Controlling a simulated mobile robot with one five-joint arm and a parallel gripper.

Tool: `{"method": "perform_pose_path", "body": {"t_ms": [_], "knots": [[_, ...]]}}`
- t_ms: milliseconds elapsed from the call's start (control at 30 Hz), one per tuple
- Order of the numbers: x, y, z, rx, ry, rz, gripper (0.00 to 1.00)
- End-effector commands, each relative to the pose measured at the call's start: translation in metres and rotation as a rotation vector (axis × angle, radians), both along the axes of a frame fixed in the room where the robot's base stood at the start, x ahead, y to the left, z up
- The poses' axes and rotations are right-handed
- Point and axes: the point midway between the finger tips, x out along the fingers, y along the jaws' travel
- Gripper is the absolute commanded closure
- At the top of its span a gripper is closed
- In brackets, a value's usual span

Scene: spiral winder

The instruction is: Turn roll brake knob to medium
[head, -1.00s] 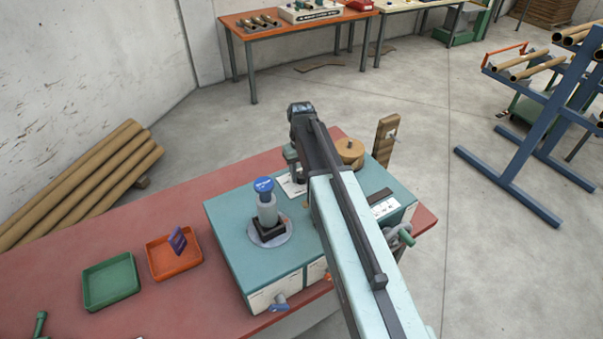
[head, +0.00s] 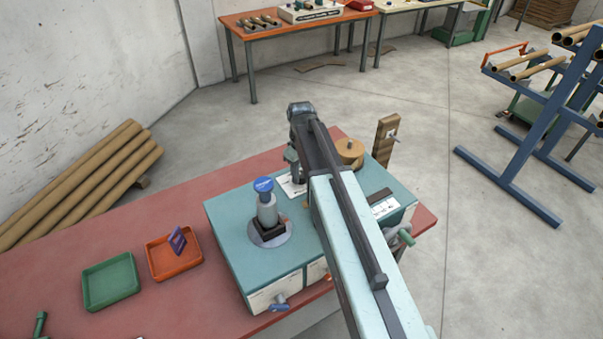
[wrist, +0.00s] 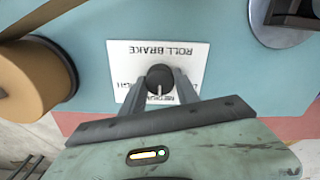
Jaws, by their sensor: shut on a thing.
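In the wrist view the dark round roll brake knob (wrist: 160,77) stands on a white label plate (wrist: 185,58). The plate reads ROLL BRAKE, upside down in the picture. The knob's white pointer line points down in the picture, at the word MEDIUM, which the knob and fingers partly cover. HIGH shows partly at the left; the word at the right is mostly hidden by a finger. My gripper (wrist: 160,82) is shut on the knob, one finger on each side. In the head view the white plate (head: 291,187) shows beside my arm; the knob is hidden there.
The teal winder housing (head: 235,228) sits on a red bench (head: 60,255). On it are a blue-capped post (head: 266,208) and a tan roll (head: 349,150). An orange tray (head: 152,268) and a green tray (head: 110,297) lie to the left.

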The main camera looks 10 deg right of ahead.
Motion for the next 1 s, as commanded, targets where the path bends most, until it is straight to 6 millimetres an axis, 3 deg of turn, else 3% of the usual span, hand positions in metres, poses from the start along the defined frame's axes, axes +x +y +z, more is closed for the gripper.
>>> {"method": "perform_pose_path", "body": {"t_ms": [167,200,267,667,1000], "knots": [[0.002,0.000,0.000,0.000,-0.005,-0.001,1.00],[0.002,0.000,0.000,0.000,-0.005,-0.001,0.58],[0.002,0.000,0.000,0.000,-0.005,-0.001,0.41],[0.001,0.000,0.005,0.000,-0.001,-0.001,0.41],[0.001,0.000,0.060,0.000,-0.002,-0.001,0.41]]}}
